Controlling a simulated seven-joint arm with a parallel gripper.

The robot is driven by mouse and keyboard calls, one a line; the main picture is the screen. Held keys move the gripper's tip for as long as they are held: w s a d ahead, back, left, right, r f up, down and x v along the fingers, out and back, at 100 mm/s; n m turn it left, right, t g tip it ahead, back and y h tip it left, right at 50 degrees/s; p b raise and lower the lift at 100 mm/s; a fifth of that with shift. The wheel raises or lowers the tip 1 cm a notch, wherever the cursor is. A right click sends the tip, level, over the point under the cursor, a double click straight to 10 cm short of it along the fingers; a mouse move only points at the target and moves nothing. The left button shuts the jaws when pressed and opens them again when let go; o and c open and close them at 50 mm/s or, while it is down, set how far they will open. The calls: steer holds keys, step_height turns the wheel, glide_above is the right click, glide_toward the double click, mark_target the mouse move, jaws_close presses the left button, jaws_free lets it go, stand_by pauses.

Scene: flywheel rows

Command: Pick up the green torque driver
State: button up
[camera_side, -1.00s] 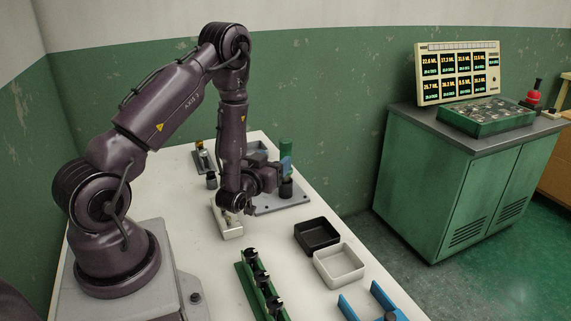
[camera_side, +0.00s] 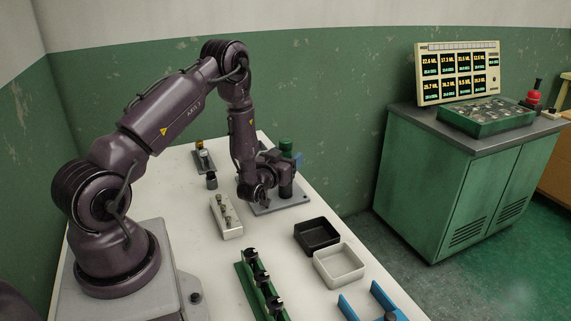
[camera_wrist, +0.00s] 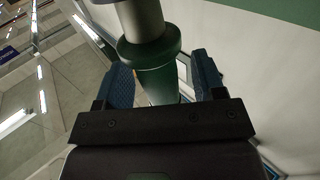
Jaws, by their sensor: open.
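The green torque driver (camera_side: 286,146) stands upright on a grey plate (camera_side: 290,204) at the back of the white table, partly hidden by my arm. In the wrist view the driver's green body and wider collar (camera_wrist: 158,52) pass between my fingers, with a silver shaft above the collar. My gripper (camera_wrist: 164,78) has its two blue fingers spread on either side of the driver. A gap shows beside the right finger; contact on the left is unclear. In the side view one blue finger shows right of the driver, and the other is hidden.
A pale block with several pegs (camera_side: 226,216) lies left of the plate. A black tray (camera_side: 317,246) and a white tray (camera_side: 339,277) are in front. A green rack with dark parts (camera_side: 249,284) and a blue fixture (camera_side: 352,307) are nearer.

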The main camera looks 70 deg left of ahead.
mark_target(285, 140)
steer(key=c, duration=1.1)
steer(key=shift+o, duration=0.2)
steer(key=shift+r, duration=0.1)
steer(key=shift+r, duration=4.95)
